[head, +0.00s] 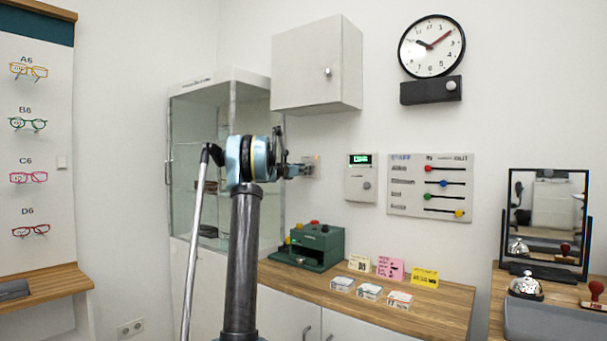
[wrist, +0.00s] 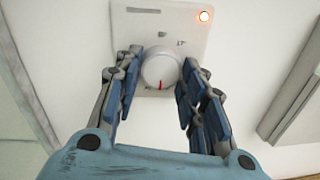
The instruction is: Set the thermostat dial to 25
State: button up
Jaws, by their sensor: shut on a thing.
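My gripper (wrist: 160,88) is shut on a round white dial (wrist: 161,66) on a small wall plate (wrist: 184,14), with its blue-padded fingers on either side of it. A red mark on the dial points down in the wrist view. The plate has a small grey window at top left and a lit orange lamp at top right.
To the right hang a box with a green display and a knob (head: 361,180) and a slider board (head: 430,187). A white cabinet (head: 310,65) hangs above, a glass cabinet (head: 205,90) stands left. Below, a wooden counter (head: 430,309) holds a green machine (head: 312,246) and cards.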

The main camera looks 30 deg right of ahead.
jog(key=m, duration=0.4)
jog(key=shift+w+a+m+y, duration=0.1)
jog(key=shift+w+m+y, duration=0.2)
dwell(0.4)
jog(key=o, duration=1.1)
jog(key=shift+c, duration=0.2)
jog(key=shift+s, duration=0.1)
jog(key=v, duration=1.1)
jog(key=shift+a, duration=0.45)
jog(key=shift+f, duration=0.1)
